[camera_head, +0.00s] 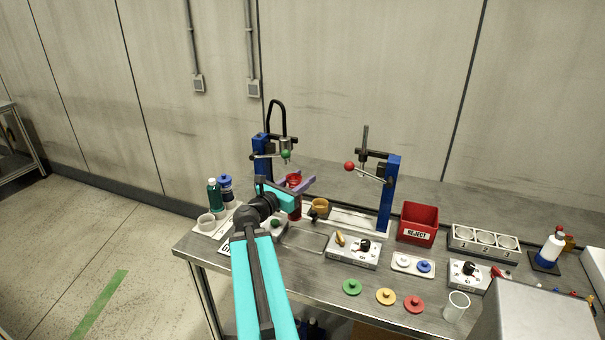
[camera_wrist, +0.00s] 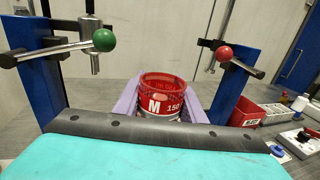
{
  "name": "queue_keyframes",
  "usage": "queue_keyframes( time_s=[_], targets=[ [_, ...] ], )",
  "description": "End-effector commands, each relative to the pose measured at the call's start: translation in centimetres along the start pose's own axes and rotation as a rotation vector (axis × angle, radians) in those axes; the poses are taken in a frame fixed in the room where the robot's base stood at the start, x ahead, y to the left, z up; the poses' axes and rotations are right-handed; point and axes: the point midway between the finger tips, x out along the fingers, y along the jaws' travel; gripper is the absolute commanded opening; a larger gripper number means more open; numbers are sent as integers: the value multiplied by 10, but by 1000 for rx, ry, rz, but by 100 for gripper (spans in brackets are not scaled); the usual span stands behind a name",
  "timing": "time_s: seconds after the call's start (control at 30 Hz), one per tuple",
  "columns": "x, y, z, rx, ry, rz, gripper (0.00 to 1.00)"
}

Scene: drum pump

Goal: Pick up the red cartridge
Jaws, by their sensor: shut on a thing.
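The red cartridge (camera_wrist: 162,97) is in the middle of the wrist view, upright, with a white "M" and "150" on its side. The purple jaws of my gripper (camera_wrist: 160,104) stand on both sides of it and are shut on it. In the head view the cartridge (camera_head: 294,182) shows between the jaws of my gripper (camera_head: 296,185), above the left part of the bench. Its lower part is hidden in the wrist view by my own wrist. I cannot tell how far its base is above the bench.
A blue stand with a green-knobbed lever (camera_head: 286,154) is just behind my gripper. Another blue stand (camera_head: 389,195) with a red knob is to the right. A brass-coloured cup (camera_head: 320,207) is close by on the right. A red REJECT bin (camera_head: 418,222) stands farther right.

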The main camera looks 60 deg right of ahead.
Motion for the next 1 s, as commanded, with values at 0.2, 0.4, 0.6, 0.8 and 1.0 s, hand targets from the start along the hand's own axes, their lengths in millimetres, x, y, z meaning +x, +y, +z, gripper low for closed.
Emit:
queue_keyframes(
  time_s=[0.2, 0.4, 0.6, 0.8, 1.0],
  targets=[
    [-5, 0, 5, -3, 1, -1, 0],
    [-9, 0, 5, -2, 0, -1, 0],
    [-14, 0, 5, -2, 0, 1, 0],
    [-17, -1, 4, -1, -2, 3, 0],
    [-20, -2, 3, -1, -3, 4, 0]
  ],
)
